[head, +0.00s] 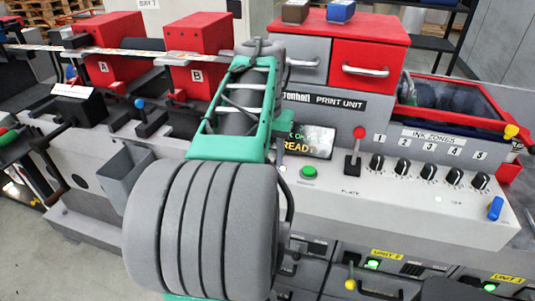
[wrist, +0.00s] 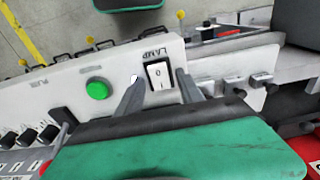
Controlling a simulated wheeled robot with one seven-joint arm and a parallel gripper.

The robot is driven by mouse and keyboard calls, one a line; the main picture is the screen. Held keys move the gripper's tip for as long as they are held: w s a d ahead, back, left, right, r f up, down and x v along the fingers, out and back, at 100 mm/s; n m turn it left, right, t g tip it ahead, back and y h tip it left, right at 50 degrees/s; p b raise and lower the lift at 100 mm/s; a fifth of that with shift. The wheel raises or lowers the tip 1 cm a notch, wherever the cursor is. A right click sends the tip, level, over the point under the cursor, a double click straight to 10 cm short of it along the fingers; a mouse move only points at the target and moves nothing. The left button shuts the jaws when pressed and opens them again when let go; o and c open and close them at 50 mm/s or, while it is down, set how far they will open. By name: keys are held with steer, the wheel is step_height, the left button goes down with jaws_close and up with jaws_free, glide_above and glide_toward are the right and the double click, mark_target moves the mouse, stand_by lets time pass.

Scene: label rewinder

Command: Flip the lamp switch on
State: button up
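The lamp switch (wrist: 159,74) is a white rocker with dark marks in a black frame, on the light panel in the wrist view. The word LAMP (wrist: 153,53) beside it appears upside down. I cannot tell which side of the rocker is pressed in. My gripper (wrist: 157,82) is open and empty, with one grey finger on each side of the switch in the picture. I cannot tell whether the fingertips touch the panel. In the head view my large grey and green arm covers the switch and the gripper.
A green button (wrist: 97,89) sits on the panel near the switch; it also shows in the head view (head: 309,172). A red-handled lever (head: 355,150), several black knobs (head: 428,172) and a small screen (head: 308,141) are to the right. A grey bin (head: 124,178) hangs at the left.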

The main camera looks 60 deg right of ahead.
steer(key=r+p, duration=0.1)
steer(key=r, duration=0.1)
steer(key=r+p, duration=0.1)
steer(key=r, duration=0.2)
steer(key=r+p, duration=0.1)
steer(key=r, duration=0.2)
steer(key=shift+a, duration=0.25)
steer(key=shift+f, duration=0.1)
steer(key=w+a+f+n+t, duration=0.1)
steer(key=w+a+f+n, duration=0.25)
steer(key=w+a, duration=0.4)
steer(key=w+a+f+n, duration=0.3)
steer(key=w+a+n, duration=0.1)
steer(key=w+a, duration=0.35)
steer(key=a+f+n+t, duration=0.1)
steer(key=a+f+n, duration=0.3)
steer(key=a, duration=0.7)
steer(key=a+f+n+t, duration=0.1)
steer(key=a+f+n, duration=0.4)
steer(key=a, duration=0.6)
steer(key=shift+w+a+f+y, duration=0.2)
steer(key=shift+w+a+y, duration=0.1)
steer(key=shift+y, duration=0.1)
